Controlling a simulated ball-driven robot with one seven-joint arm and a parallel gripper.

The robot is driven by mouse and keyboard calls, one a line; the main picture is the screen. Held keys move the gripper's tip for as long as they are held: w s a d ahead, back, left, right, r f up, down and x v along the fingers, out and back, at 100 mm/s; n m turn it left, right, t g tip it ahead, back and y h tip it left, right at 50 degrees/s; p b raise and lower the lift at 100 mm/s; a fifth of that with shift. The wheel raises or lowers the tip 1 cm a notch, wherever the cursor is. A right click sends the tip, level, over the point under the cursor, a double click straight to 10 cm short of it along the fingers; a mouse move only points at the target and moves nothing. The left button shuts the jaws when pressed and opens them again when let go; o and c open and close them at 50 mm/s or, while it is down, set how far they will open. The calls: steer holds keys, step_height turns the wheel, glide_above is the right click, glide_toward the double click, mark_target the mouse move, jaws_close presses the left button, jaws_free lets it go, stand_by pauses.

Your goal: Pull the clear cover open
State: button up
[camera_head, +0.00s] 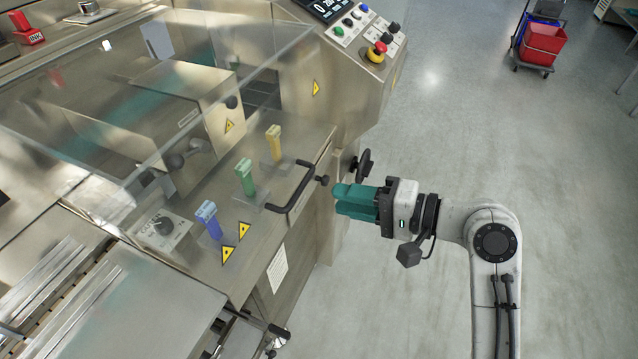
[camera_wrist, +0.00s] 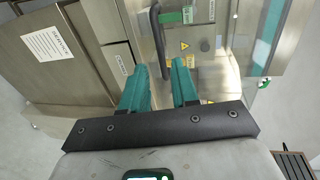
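The clear cover (camera_head: 205,85) is a large see-through panel over the front of the steel machine, and it looks shut. A black bar handle (camera_head: 291,190) sits at its lower right edge and also shows in the wrist view (camera_wrist: 157,42). My gripper (camera_head: 336,199) has teal fingers and is to the right of the handle, pointing at the machine and apart from the handle. In the wrist view my gripper (camera_wrist: 160,70) is open, with an empty gap between the fingers and the handle just beyond the tips.
Blue (camera_head: 208,217), green (camera_head: 245,176) and yellow (camera_head: 274,142) levers show through the cover. A black knob (camera_head: 362,162) sticks out near my gripper. A control panel with a red emergency stop (camera_head: 377,50) is above. A cart with a red bucket (camera_head: 542,43) stands far off; the floor on the right is clear.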

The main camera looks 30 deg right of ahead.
mark_target(298, 190)
steer(key=x, duration=1)
steer(key=shift+s, duration=0.1)
jaws_close()
